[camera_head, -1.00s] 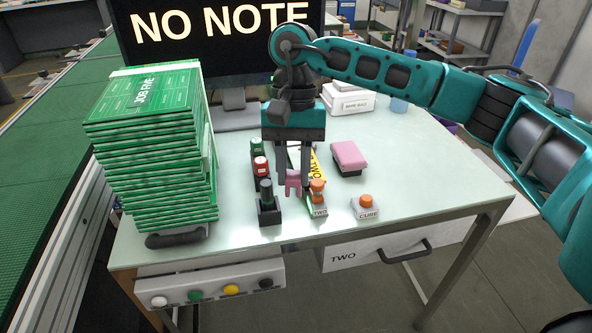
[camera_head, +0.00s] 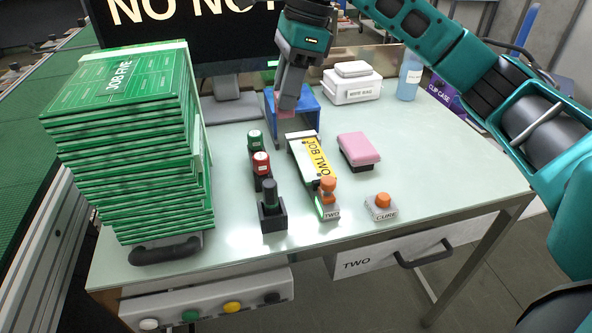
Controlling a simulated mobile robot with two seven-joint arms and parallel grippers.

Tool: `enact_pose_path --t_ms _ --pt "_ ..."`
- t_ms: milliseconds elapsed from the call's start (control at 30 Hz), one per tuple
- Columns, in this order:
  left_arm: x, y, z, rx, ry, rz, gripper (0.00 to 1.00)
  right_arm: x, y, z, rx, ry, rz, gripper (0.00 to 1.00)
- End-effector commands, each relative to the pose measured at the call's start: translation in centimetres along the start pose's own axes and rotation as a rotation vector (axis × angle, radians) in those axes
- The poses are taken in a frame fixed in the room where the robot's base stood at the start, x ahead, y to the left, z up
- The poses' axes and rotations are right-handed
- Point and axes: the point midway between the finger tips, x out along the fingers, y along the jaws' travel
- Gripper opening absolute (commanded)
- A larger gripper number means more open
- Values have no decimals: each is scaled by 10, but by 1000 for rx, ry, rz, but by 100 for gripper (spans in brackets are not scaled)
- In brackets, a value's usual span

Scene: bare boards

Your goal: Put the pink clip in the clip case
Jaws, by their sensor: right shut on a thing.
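My right gripper (camera_head: 287,108) is shut on the pink clip (camera_head: 286,115), of which only a small part shows below the fingertips. It holds the clip above the back of the table, in front of a blue open holder. The purple clip case (camera_head: 441,92) stands at the back right, partly hidden behind my right arm, with its name on the side. Its inside cannot be seen. My left gripper is not in view.
A tall stack of green boards (camera_head: 120,150) stands at the left. Stamps (camera_head: 262,170), the JOB TWO board (camera_head: 314,160), a pink-topped block (camera_head: 358,148) and the CURE button (camera_head: 381,204) stand mid-table. White boxes (camera_head: 352,88), a bottle (camera_head: 410,80) and the blue holder (camera_head: 310,105) are behind.

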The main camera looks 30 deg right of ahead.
Motion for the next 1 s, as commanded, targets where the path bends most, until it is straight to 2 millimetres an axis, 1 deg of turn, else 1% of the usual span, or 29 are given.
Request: enact_pose_path --t_ms 33,100,300,400,500,667,767,900,1000 --pt "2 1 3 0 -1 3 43 18 1 -6 1 3 7 1" --pt "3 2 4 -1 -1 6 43 36 1 -11 0 3 6 1" --pt "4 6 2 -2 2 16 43 87 1 -25 -2 2 6 1" --pt "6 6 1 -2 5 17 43 106 1 -30 -2 2 5 1" --pt "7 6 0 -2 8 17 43 118 1 -33 -2 1 2 1" --pt "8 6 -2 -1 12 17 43 127 0 -36 -3 1 2 1" --pt "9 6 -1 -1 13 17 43 139 1 -39 -3 2 5 1" --pt "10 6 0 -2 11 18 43 160 1 -45 -2 2 5 1" --pt "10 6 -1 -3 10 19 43 165 1 -46 -4 0 2 1"
